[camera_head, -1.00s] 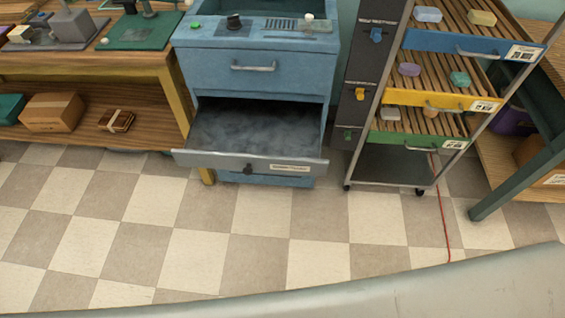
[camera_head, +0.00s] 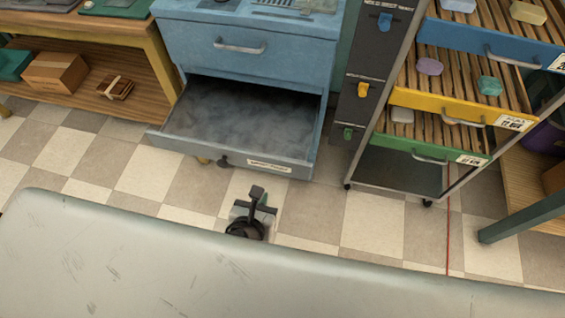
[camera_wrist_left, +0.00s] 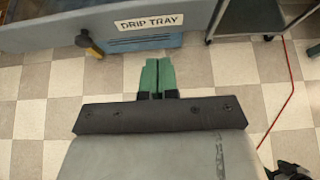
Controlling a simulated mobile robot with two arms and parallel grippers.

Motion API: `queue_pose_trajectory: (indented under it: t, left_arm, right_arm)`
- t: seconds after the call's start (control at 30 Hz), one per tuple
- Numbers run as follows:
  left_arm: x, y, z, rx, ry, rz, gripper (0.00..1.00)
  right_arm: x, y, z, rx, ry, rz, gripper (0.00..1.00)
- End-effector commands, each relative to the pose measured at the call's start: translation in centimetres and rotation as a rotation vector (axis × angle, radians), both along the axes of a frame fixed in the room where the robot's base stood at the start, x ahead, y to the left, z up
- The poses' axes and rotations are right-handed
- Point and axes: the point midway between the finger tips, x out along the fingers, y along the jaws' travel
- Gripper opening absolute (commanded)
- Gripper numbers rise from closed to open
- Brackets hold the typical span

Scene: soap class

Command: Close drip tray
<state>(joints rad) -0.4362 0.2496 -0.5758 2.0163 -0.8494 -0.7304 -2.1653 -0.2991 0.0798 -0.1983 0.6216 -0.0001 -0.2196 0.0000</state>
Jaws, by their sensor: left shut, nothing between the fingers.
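The drip tray (camera_head: 230,125) is a wide grey drawer that stands pulled out of the lower part of a blue cabinet. Its front panel has a dark knob (camera_head: 224,162) and a white label; in the left wrist view the label (camera_wrist_left: 150,22) reads DRIP TRAY, with the knob (camera_wrist_left: 83,40) to its left. My left gripper (camera_head: 257,192) is in front of the tray's front panel, below the label and apart from it. Its green fingers (camera_wrist_left: 157,62) are shut together and empty.
The blue cabinet (camera_head: 240,65) has a closed upper drawer. A wheeled rack (camera_head: 430,120) with coloured trays of soaps stands to its right. A wooden bench (camera_head: 130,100) with a cardboard box is at left. A red cable (camera_head: 449,225) lies on the floor. The floor before the tray is clear.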

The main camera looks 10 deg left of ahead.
Motion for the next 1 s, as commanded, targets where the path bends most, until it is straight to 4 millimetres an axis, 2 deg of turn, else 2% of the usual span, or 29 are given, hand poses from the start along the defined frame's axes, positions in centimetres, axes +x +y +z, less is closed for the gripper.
queue_pose_trajectory:
  t: [0.17, 0.47, 0.6, 0.8, 1.0]
  left_arm:
    - [2.9, -0.1, -1.7, -0.003, -0.002, 0.003, 0.0]
    - [8.4, -0.3, -4.9, -0.006, 0.0, 0.005, 0.0]
    - [10.5, -0.4, -4.6, -0.006, -0.001, 0.003, 0.0]
    - [11.8, -0.4, -4.6, -0.006, 0.001, 0.001, 0.0]
    - [12.0, -0.4, -4.6, -0.006, 0.002, 0.001, 0.0]
  right_arm:
    - [-0.6, 0.8, -0.6, 0.011, 0.008, 0.0, 0.6]
    - [-0.4, 0.3, -1.6, 0.004, 0.007, 0.002, 0.6]
    - [-0.3, 0.1, -1.4, 0.001, 0.005, 0.003, 0.6]
    - [-0.2, -0.1, -1.5, -0.002, 0.005, 0.002, 0.6]
    - [-0.2, -0.2, -1.5, -0.003, 0.003, 0.001, 0.6]
